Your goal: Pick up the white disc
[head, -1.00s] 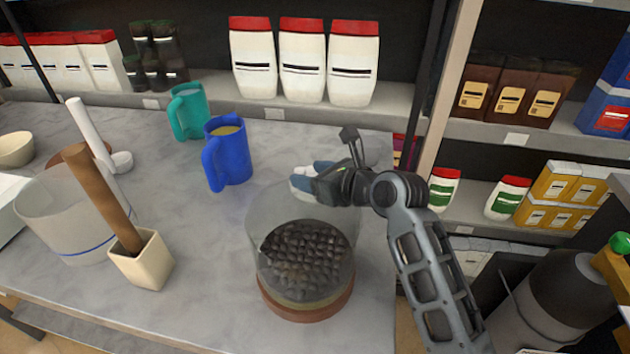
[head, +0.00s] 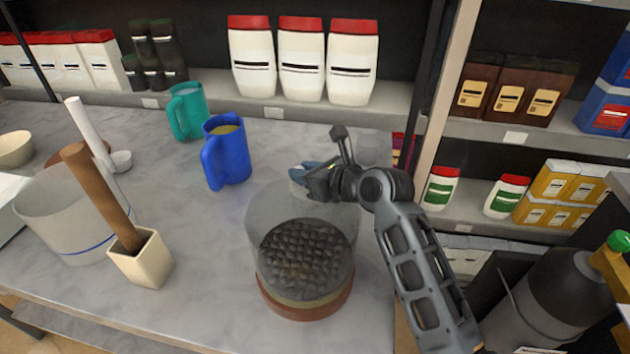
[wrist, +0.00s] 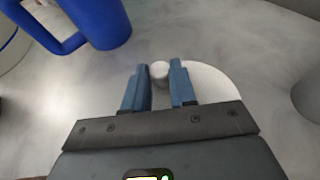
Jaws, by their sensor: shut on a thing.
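The white disc (wrist: 215,82) lies under and to the right of my fingers in the wrist view, with a small round knob (wrist: 160,71) standing up from it. My gripper (wrist: 159,76) has its two blue fingers on either side of this knob and is shut on it. In the head view my gripper (head: 303,172) is behind the clear jar, near the table's right side. There the disc is mostly hidden by the jar and the gripper. I cannot tell whether the disc touches the table.
The clear jar of dark pellets (head: 306,255) stands just in front of my gripper. A blue mug (head: 227,155) and a teal mug (head: 187,112) stand to the left. A clear cup (head: 368,149) is behind my wrist.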

